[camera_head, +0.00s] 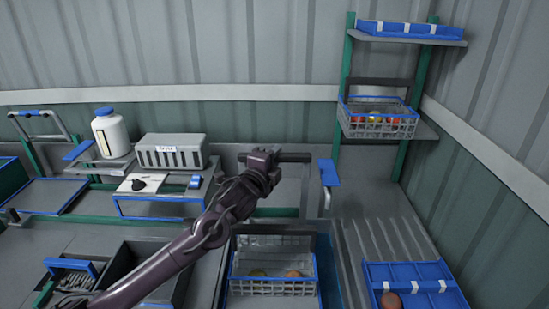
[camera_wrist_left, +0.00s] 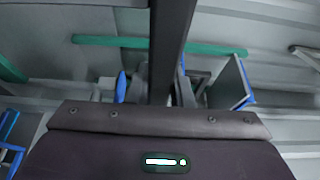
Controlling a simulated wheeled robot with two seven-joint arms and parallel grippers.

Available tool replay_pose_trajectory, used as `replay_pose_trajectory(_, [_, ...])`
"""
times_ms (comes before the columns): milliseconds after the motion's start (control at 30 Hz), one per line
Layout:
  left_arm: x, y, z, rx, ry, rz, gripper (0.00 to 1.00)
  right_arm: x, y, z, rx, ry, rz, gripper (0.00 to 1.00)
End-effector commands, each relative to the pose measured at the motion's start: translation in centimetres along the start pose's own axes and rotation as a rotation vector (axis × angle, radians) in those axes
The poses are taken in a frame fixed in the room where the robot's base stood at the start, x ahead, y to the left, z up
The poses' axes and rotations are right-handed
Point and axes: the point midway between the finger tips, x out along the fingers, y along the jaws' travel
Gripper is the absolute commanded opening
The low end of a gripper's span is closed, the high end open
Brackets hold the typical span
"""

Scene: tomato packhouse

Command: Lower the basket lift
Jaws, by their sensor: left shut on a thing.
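My left gripper (camera_head: 268,162) is in the middle of the head view, its arm coming up from the lower left. It is shut on a dark bar (camera_head: 295,157) that runs level behind and to the right of it. The same dark bar (camera_wrist_left: 172,45) runs up the middle of the left wrist view. Below the gripper, a grey basket with a blue rim (camera_head: 273,280) sits low in a bay and holds a few fruits. Which part is the lift itself is hard to tell. My right gripper does not show.
A blue-topped lever (camera_head: 329,172) stands just right of the bar. A grey box unit (camera_head: 172,151) and a white bottle (camera_head: 110,133) are at left. A rack at right holds another basket (camera_head: 377,123) and a blue tray (camera_head: 410,30). A blue divided tray (camera_head: 430,300) is lower right.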

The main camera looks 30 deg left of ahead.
Motion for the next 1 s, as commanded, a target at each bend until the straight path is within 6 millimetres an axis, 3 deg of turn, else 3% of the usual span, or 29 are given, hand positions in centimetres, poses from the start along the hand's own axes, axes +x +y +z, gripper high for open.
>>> replay_pose_trajectory(167, [0.0, 2.0, 0.0, 0.000, 0.000, 0.004, 0.00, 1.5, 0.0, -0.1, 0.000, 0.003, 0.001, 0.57])
replay_pose_trajectory(600, [0.0, 12.8, -0.1, -0.001, 0.001, 0.011, 0.00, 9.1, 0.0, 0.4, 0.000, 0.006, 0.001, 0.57])
replay_pose_trajectory(700, [0.0, 14.3, -0.1, -0.001, 0.003, 0.011, 0.00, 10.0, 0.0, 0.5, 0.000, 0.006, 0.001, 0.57])
replay_pose_trajectory(1000, [0.0, 14.4, -0.1, 0.001, 0.003, 0.007, 0.00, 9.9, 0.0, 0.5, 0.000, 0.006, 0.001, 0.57])
